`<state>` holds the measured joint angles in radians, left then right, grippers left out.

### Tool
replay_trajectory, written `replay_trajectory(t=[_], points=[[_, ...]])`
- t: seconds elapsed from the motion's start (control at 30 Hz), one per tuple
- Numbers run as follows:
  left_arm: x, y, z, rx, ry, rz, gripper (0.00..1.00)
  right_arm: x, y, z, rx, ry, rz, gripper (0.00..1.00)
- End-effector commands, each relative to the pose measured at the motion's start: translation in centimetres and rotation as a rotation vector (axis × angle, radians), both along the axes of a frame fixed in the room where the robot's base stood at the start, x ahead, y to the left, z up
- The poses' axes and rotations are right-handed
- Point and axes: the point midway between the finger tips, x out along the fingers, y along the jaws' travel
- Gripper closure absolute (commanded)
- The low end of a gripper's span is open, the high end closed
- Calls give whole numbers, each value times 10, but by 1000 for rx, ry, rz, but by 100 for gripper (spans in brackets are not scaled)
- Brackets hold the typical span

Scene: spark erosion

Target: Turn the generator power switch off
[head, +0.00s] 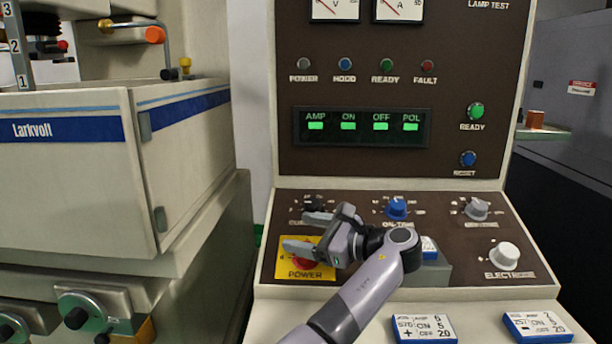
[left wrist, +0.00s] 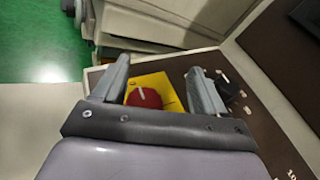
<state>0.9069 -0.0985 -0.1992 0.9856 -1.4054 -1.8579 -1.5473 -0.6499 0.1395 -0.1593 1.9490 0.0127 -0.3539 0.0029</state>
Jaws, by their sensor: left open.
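The generator power switch is a red rotary knob (left wrist: 144,97) on a yellow plate (head: 295,272) marked POWER, at the lower left of the sloped control panel. In the left wrist view a pale line on the knob runs slightly tilted across it. My left gripper (head: 300,232) is open above the plate, its fingers pointing left in the head view and partly covering the knob. In the left wrist view the knob lies between the two fingertips (left wrist: 160,78), nearer the left finger. I cannot tell whether a finger touches it. My right gripper is not in view.
A blue knob (head: 397,208), a grey knob (head: 476,209) and a white electrode knob (head: 505,255) sit on the same panel. The upright panel (head: 400,90) with green-lit indicators rises behind. A white Larkvolt machine (head: 70,170) stands left. Blue-edged cards (head: 425,329) lie in front.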

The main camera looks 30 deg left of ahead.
Motion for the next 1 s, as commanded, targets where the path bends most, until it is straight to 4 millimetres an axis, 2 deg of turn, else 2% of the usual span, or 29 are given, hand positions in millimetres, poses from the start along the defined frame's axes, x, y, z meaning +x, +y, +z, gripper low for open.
replay_trajectory(t=[0.03,0.2,0.53,0.73,1.0], points=[[0,0,15,1,-9,0,28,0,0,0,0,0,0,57],[0,0,58,0,-6,1,28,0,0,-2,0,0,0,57],[0,0,132,-1,-3,0,28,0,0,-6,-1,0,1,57],[0,0,154,-1,0,1,28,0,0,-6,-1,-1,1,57],[0,0,159,-1,3,0,28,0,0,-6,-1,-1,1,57]])
